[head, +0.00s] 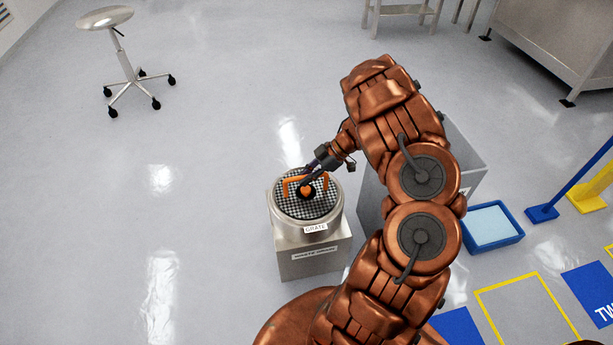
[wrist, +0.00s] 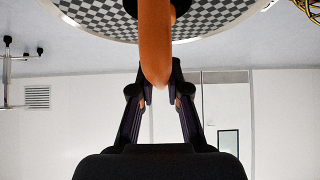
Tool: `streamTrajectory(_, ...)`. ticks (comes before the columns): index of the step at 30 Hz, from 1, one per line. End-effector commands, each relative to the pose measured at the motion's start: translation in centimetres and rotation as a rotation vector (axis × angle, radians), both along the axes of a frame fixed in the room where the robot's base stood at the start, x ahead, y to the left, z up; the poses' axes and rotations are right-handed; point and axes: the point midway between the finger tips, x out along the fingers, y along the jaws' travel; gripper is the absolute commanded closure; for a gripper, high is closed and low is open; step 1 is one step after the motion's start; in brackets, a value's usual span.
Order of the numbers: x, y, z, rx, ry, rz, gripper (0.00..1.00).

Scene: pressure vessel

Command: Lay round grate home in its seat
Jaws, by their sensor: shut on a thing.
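The round grate (head: 322,208) has a black-and-white chequered face and an orange handle (head: 290,184) standing up from it. In the head view it lies level within the rim of a round steel vessel (head: 279,224) labelled GRATE. I cannot tell whether it rests fully on a seat there. My gripper (head: 306,186) reaches in from the upper right and is shut on the orange handle. In the wrist view my gripper's fingers (wrist: 162,96) lie on either side of the handle (wrist: 155,45), with the grate (wrist: 107,18) at the top. My gripper hides part of the grate.
The vessel stands on a grey pedestal (head: 312,262) with a label. A larger grey box (head: 462,158) stands to its right, partly behind my arm. A blue tray (head: 492,226) lies further right. A stool (head: 128,62) stands far left. The floor left of the pedestal is clear.

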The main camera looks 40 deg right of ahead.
Motion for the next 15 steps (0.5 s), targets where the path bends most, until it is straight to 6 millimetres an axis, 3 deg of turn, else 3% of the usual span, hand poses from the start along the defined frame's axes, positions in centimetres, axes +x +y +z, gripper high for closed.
streamTrajectory(1, 0.01, 0.0, -0.08, 0.001, 0.0, 0.0, 1.0)
streamTrajectory(2, 0.0, -0.01, -0.11, 0.0, 0.0, 0.0, 0.83)
streamTrajectory(8, 0.0, 0.0, -0.1, 0.0, 0.0, 0.0, 0.62)
streamTrajectory(15, -0.01, 0.0, -0.1, 0.0, 0.0, 0.0, 0.6)
